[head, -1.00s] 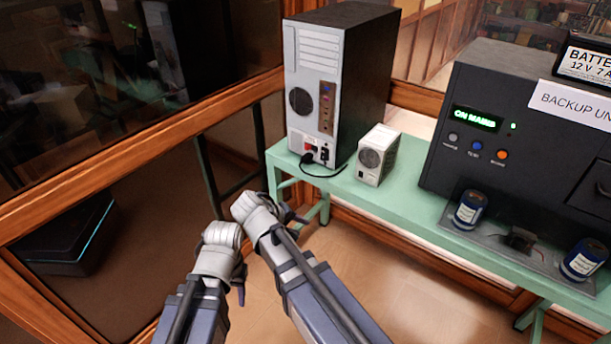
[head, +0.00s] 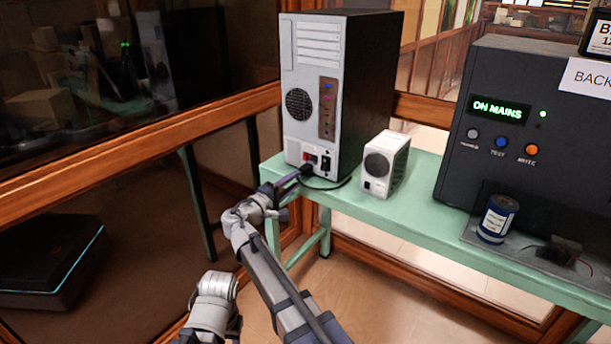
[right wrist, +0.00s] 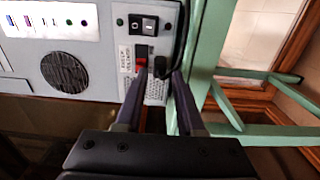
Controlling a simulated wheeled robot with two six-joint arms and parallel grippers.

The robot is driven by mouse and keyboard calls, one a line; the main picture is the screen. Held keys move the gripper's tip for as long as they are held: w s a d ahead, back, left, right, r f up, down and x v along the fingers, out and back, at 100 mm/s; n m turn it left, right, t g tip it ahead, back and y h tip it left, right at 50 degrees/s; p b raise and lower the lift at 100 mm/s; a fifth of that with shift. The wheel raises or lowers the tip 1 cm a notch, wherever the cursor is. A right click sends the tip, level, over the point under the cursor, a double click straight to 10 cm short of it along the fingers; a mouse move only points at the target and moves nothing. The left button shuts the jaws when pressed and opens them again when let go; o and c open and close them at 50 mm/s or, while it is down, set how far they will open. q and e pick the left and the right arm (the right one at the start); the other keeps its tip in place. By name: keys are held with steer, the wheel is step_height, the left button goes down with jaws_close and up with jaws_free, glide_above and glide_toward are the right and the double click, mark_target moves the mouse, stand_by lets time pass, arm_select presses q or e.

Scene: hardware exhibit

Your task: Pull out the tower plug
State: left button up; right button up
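The grey and black computer tower (head: 320,85) stands upright at the left end of the green bench. Its rear panel also shows sideways in the right wrist view (right wrist: 90,85). The black tower plug (head: 307,169) sits at the panel's lower part, with a black cable running from it. In the right wrist view the plug (right wrist: 160,66) shows between my fingertips. My right gripper (head: 292,181) is at the plug, its fingers (right wrist: 160,78) apart on either side; contact is unclear. My left arm's wrist shows low in the head view; its fingers cannot be made out.
A small white box (head: 385,165) with a round grille stands right of the tower on the green bench (head: 425,205). A dark backup unit (head: 480,145) reads "ON MAINS". A blue and white can (head: 497,218) stands before it. A wooden-framed glass case (head: 140,140) lies left.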

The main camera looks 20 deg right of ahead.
mark_target(304, 174)
steer(key=x, duration=0.6)
steer(key=shift+w+d, duration=0.15)
steer(key=shift+d, duration=0.1)
jaws_close()
steer(key=shift+a, duration=0.1)
stand_by(1.1)
